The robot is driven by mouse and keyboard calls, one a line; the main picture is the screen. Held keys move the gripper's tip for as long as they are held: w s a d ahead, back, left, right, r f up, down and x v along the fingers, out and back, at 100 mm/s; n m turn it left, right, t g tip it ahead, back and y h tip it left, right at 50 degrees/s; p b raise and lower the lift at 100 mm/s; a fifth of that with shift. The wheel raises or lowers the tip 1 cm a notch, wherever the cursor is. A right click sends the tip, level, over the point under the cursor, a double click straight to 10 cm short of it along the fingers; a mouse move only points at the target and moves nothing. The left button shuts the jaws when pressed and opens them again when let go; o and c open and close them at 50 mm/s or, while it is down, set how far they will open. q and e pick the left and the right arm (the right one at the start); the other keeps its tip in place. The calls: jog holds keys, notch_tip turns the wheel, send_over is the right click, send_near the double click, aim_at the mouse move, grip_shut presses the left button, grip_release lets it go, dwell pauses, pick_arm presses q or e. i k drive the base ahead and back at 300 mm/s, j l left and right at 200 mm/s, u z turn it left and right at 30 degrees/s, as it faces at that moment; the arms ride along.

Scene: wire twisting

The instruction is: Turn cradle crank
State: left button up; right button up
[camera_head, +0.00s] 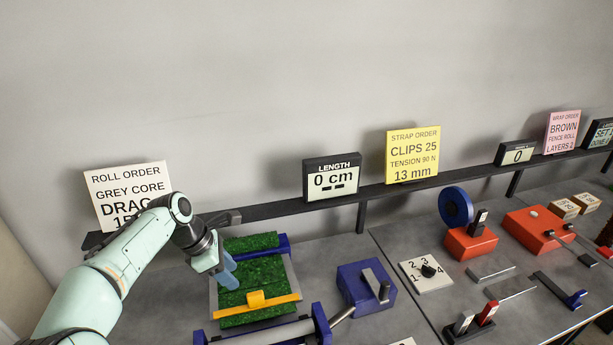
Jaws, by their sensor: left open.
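My left gripper (228,271) is open and points down over the green turf (262,271) on the bench at lower left. Its light blue fingers cover part of the turf; I cannot tell whether they touch it. A blue bar (284,242) lies at the turf's far end and a yellow bar (277,302) with a raised block crosses its near part. In front is a grey roller (262,335) between blue end pieces, cut by the lower edge. A grey handle-like rod (342,316) sticks out at its right end; I cannot tell whether it is the cradle crank. My right gripper is not in view.
A blue block with a grey lever (372,284) stands right of the turf. Farther right are a numbered dial plate (440,281), red machines (471,243) and levers. A dark rail (285,208) behind carries a "0 cm" display (331,179) and order cards (411,155).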

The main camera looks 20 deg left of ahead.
aim_at(381, 292)
jog(key=k+l, duration=0.8)
jog(key=l, duration=0.1)
